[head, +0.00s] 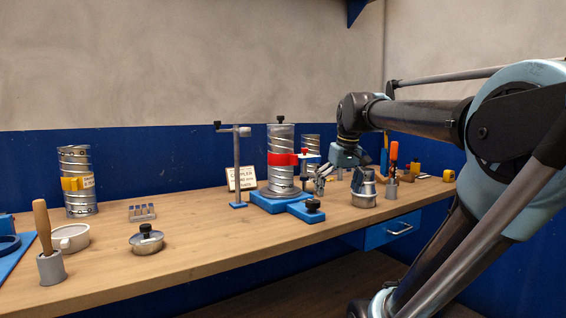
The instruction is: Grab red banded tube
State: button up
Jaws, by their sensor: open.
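The red banded tube (280,140) is a silver spiral duct with a red band around its middle. It stands upright on a blue base (268,202) near the middle of the bench. My gripper (321,181) is open, to the right of the tube and close to it, with its fingers pointing down and left. The fingers appear apart from the tube, but the exact gap in depth cannot be told. The fingers overlap small items behind them.
A blue clamp block with black knob (312,206) lies before the tube. A post with crossarm (238,165) stands left of it. A metal canister (363,194) stands right, below my gripper. A yellow-banded tube (75,165) is far left. The wooden bench (190,235) is clear at centre-left.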

jog(key=w+a+r+n+y, duration=0.1)
jog(key=w+a+r+n, duration=0.1)
jog(key=w+a+r, duration=0.65)
jog(key=w+a+r+n, duration=0.15)
jog(key=w+r, duration=0.35)
jog(key=r, duration=0.8)
jog(key=w+a+r+n+y, duration=0.1)
jog(key=w+a+r+n, duration=0.25)
jog(key=w+r, duration=0.5)
jog(key=shift+m, duration=0.4)
jog(key=x, duration=0.6)
jog(key=s+a+x, duration=0.1)
jog(key=x, duration=0.2)
jog(key=shift+w+a+f, duration=0.1)
jog(key=shift+f, duration=0.05)
jog(key=shift+x, duration=2.9)
jog(key=shift+s, duration=0.2)
jog(key=c, duration=1.6)
